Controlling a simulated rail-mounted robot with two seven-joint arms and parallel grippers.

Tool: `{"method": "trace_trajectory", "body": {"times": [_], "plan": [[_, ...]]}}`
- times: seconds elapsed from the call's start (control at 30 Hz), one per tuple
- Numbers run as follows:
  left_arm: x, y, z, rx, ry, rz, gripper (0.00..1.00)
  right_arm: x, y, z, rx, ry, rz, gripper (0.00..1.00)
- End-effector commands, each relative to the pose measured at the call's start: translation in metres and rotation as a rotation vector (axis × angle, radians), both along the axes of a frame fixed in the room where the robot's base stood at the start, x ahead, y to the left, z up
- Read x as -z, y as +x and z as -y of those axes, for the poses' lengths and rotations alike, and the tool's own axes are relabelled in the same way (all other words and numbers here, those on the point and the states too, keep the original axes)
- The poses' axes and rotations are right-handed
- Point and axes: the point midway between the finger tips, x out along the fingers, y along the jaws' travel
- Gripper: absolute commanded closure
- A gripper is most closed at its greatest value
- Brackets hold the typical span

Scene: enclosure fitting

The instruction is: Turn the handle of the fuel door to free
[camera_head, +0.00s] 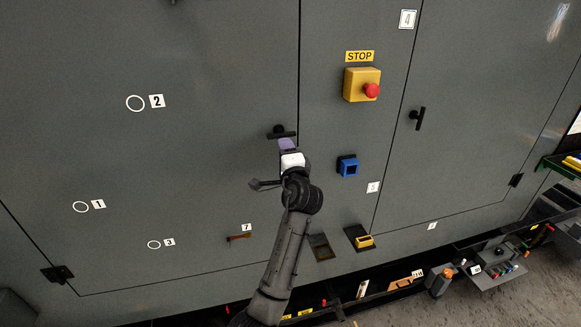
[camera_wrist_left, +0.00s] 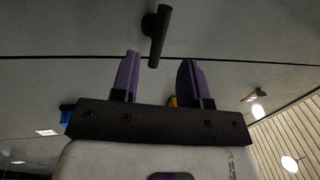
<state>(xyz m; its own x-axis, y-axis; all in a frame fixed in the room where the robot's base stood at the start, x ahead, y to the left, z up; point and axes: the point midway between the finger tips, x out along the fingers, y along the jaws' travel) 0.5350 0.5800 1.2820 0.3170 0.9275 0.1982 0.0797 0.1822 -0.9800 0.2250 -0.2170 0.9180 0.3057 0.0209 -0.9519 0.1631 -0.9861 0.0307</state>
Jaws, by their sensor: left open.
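A dark T-shaped handle (camera_head: 279,130) sits near the right edge of the large left door of the grey enclosure. Its bar lies about level in the head view. A second dark handle (camera_head: 417,118), with a near-upright bar, is on the door to the right. I cannot tell from any label which door is the fuel door. My left gripper (camera_head: 287,145), with purple fingers, is just below the first handle. In the left wrist view the gripper (camera_wrist_left: 159,60) is open and empty, with the handle bar (camera_wrist_left: 161,35) beyond the gap between its fingertips. My right gripper is not in view.
A yellow stop box (camera_head: 358,86) with a red button and a blue fitting (camera_head: 348,166) are on the panel to the right. A brown lever (camera_head: 238,237) is low on the left door. A ledge with small items (camera_head: 404,282) runs along the bottom.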

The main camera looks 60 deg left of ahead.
Motion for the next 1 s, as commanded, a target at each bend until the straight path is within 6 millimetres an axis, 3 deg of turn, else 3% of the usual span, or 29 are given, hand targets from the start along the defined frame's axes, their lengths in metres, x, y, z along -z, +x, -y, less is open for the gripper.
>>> {"method": "trace_trajectory", "body": {"times": [0.2, 0.4, 1.0], "plan": [[0.008, -0.012, 0.036, 0.0, -0.001, 0.001, 0.59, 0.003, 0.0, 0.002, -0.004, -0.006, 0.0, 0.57], [0.011, -0.019, 0.054, 0.0, 0.001, 0.001, 0.59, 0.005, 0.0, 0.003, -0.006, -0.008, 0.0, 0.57], [0.012, -0.021, 0.061, -0.001, 0.001, 0.001, 0.59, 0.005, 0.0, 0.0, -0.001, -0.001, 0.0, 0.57]]}}
